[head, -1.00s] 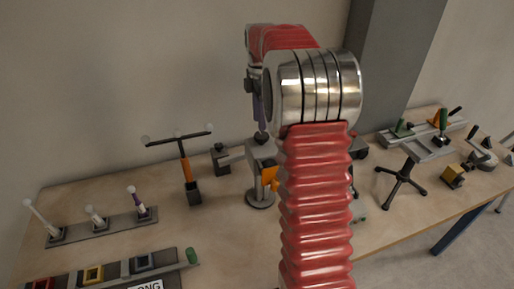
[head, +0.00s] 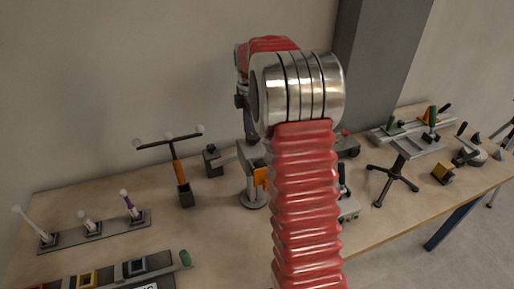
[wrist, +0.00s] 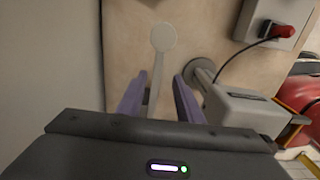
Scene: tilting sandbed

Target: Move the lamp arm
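A slender pale grey stalk (wrist: 156,75) with a round flat disc (wrist: 163,38) at its far end shows in the wrist view; I take it for the lamp arm. My gripper (wrist: 159,97) has two purple fingers, open on either side of the stalk, with gaps showing on both sides. The stalk's near end is hidden behind the gripper body. I cannot make out the lamp arm there.
A grey stand with an orange part (head: 261,178) is close by; its grey housing (wrist: 240,108) is right of the fingers. A box with a red knob (wrist: 284,30) and cable lies beyond. A T-shaped post (head: 180,172) stands left.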

